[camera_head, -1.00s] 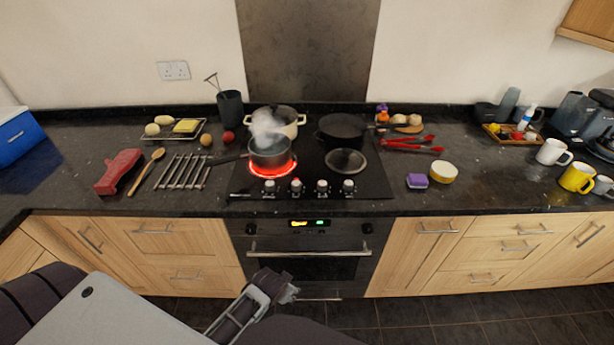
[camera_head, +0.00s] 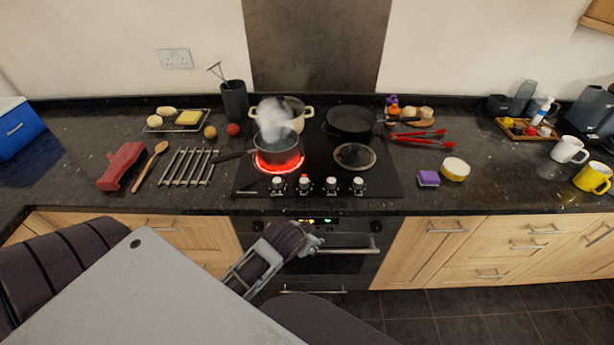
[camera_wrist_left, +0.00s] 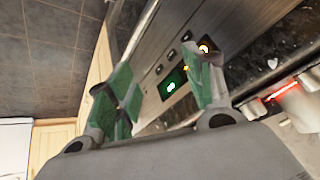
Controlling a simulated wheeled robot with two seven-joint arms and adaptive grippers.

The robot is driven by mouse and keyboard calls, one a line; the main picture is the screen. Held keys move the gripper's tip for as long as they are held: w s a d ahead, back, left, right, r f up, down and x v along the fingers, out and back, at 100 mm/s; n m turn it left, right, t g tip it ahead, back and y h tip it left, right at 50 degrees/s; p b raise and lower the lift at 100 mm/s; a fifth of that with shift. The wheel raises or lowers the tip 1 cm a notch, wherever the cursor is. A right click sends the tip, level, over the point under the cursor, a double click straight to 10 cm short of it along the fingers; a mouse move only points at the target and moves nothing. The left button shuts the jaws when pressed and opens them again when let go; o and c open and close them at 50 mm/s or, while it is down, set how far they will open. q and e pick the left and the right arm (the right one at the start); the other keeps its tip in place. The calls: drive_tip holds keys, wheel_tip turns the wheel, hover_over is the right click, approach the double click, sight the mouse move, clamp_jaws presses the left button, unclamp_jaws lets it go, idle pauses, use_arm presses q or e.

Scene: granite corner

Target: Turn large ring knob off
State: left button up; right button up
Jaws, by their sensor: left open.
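The hob (camera_head: 320,165) has a row of several silver knobs along its front edge, including a far-left knob (camera_head: 278,183) and a second knob (camera_head: 305,183) with a small red glow beside it. I cannot tell by label which one is the large ring knob. The front-left ring (camera_head: 278,166) glows red under a steaming dark saucepan (camera_head: 279,146). My left gripper (camera_head: 314,243) is open and empty, in front of the oven and below the knobs, touching none. In the left wrist view its green-padded fingers (camera_wrist_left: 160,88) are apart, before the oven panel. My right gripper is not in view.
A cream pot (camera_head: 296,116) and a black frying pan (camera_head: 351,122) stand on the back rings. The saucepan's handle points left over a metal rack (camera_head: 188,167). The oven handle (camera_head: 345,250) and lit display (camera_head: 318,221) are close to my left gripper.

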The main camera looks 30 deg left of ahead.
use_arm(q)
drive_tip(key=w+d+r+m+t+h, duration=0.1)
drive_tip(key=w+d+r+m+t, duration=0.15)
drive_tip(key=w+r+t, duration=0.6)
drive_tip(key=w+d+r+m+t+h, duration=0.15)
drive_tip(key=w+r+m+t, duration=0.25)
drive_tip(key=w+r, duration=0.85)
drive_tip(key=s+d+r+m+g+h, duration=0.4)
drive_tip(key=d+r+m+g+h, duration=0.15)
drive_tip(key=d+m+h, duration=0.5)
drive_tip(key=s+d+r+m+g+h, duration=0.45)
drive_tip(key=d+r+m+h, duration=0.25)
drive_tip(key=m, duration=0.7)
drive_tip(key=a+f+m+g+y, duration=0.7)
drive_tip(key=f+g+y, duration=0.15)
drive_tip(key=f, duration=0.45)
drive_tip(key=w+a+n+y, duration=0.2)
drive_tip(key=a+y, duration=0.9)
drive_tip(key=a, duration=1.3)
drive_tip(key=shift+r+g, duration=0.2)
drive_tip(key=shift+g, duration=0.1)
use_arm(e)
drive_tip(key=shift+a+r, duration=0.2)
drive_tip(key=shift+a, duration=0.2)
use_arm(q)
drive_tip(key=shift+w, duration=0.1)
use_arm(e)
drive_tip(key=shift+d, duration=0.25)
